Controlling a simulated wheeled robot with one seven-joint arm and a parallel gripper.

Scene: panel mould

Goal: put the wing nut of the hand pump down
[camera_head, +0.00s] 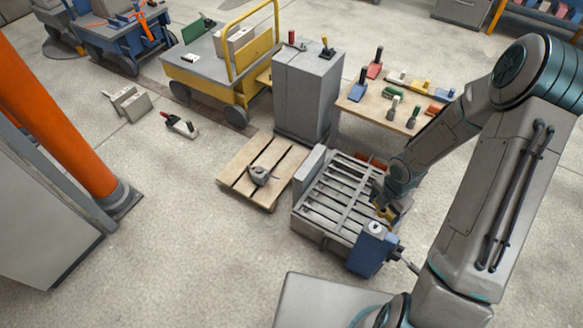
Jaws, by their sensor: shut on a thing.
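My gripper (382,206) is at the lower end of my arm, over the right front part of the slatted grey frame. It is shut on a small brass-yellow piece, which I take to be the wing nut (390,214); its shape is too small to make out. A blue box with a round white dial (370,252), seemingly the hand pump, stands just below the gripper in the picture, at the frame's front right corner. I cannot tell whether the yellow piece touches the box.
The slatted grey frame (330,196) lies left of my gripper. A wooden pallet (236,172) with a grey object (261,175) is farther left. Behind stand a grey cabinet (305,95), a yellow cart (205,75) and a low table (365,112) with several tools. Open floor lies at the left.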

